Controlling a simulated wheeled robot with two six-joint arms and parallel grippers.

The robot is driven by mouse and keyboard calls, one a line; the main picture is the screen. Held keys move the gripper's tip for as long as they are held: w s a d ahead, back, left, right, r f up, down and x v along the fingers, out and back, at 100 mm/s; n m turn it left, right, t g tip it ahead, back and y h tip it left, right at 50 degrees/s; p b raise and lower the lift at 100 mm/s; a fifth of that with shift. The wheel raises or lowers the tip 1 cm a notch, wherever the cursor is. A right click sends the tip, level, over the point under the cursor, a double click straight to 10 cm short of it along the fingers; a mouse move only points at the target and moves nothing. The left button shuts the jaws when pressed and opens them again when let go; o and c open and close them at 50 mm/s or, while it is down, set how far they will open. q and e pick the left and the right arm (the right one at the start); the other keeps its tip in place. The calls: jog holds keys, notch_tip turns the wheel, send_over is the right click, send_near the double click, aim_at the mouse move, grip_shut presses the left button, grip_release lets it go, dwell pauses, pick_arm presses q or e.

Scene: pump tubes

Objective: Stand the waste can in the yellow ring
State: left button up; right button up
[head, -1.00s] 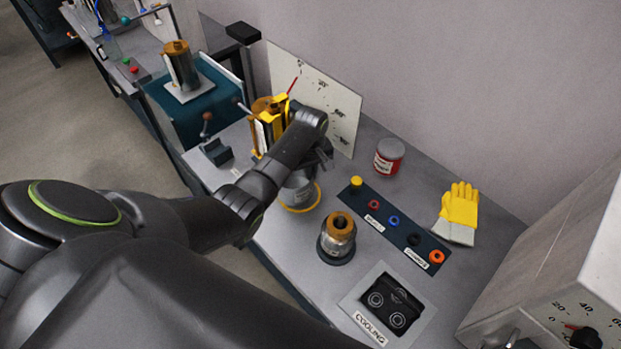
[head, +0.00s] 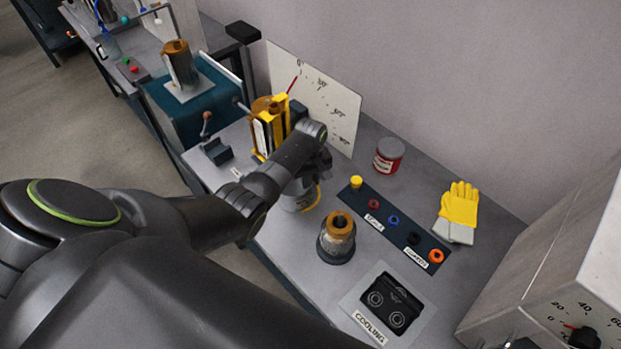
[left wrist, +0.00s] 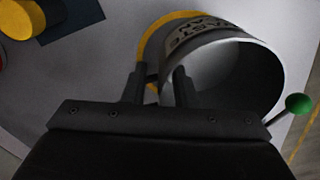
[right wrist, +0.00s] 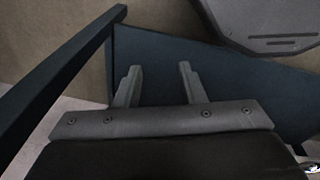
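The waste can (left wrist: 225,75) is a grey open cylinder with a lettered label, seen from above in the left wrist view. It overlaps the yellow ring (left wrist: 147,47), whose arc shows beyond the can's left side. In the head view the can (head: 292,204) is partly hidden under my left gripper, with some of the ring (head: 318,195) at its right. My left gripper (left wrist: 161,75) is open at the can's near-left wall, one finger outside and one over the mouth. I cannot tell whether the can's base rests flat. My right gripper (right wrist: 158,75) is open and empty.
A brass-topped cylinder (head: 338,236) stands right of the can, near the cooling panel (head: 355,303). A button strip (head: 395,222), red tin (head: 388,156) and yellow glove (head: 460,205) lie behind. A yellow-framed pump (head: 268,128) stands left. A green knob (left wrist: 298,103) is close to the can.

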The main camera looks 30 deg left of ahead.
pick_arm(q)
notch_tip(320, 180, up, 12)
jog(key=shift+r, duration=0.15)
dwell(0.6)
dwell(0.4)
